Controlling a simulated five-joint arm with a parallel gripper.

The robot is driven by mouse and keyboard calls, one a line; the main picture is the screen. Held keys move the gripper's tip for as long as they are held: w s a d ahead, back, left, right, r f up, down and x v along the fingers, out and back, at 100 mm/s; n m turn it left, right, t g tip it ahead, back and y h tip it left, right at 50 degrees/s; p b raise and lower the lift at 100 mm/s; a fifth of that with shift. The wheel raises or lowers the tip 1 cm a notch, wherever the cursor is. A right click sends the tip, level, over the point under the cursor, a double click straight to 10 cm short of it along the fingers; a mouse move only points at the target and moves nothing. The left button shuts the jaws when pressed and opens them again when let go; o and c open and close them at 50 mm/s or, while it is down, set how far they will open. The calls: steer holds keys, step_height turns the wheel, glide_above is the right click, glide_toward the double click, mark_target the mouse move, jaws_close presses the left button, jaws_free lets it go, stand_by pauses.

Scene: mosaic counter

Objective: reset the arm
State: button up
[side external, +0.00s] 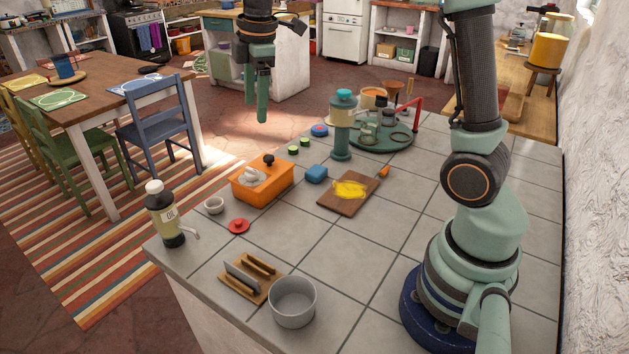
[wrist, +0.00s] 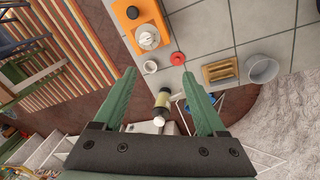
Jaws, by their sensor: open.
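My gripper (side external: 262,95) hangs fingers-down at the top of the side view, raised above the far part of the tiled counter (side external: 420,240). In the wrist view my gripper (wrist: 160,98) shows its two green fingers spread apart, with nothing held between them. Beyond the fingers the wrist view shows an oil bottle (wrist: 163,100) with a white cap. The same oil bottle (side external: 167,215) stands at the counter's left corner in the side view. My gripper appears clear of all objects.
An orange box (side external: 262,185), red lid (side external: 239,226), wooden rack (side external: 250,278), grey pot (side external: 293,302) and cutting board (side external: 345,195) with yellow food stand on the counter. A teal pepper-mill-like object (side external: 341,135) and green round tray (side external: 380,145) are farther back. Bare tiles lie front right.

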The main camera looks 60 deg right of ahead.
steer(key=s+a+m+t, duration=0.1)
steer(key=s+m+t, duration=0.1)
steer(key=s+m, duration=0.4)
steer(key=s+a+m+t, duration=0.1)
steer(key=s+a+m, duration=0.1)
steer(key=s+m, duration=0.4)
steer(key=s, duration=0.4)
steer(key=shift+a+f+t, duration=0.25)
steer(key=shift+t, duration=0.15)
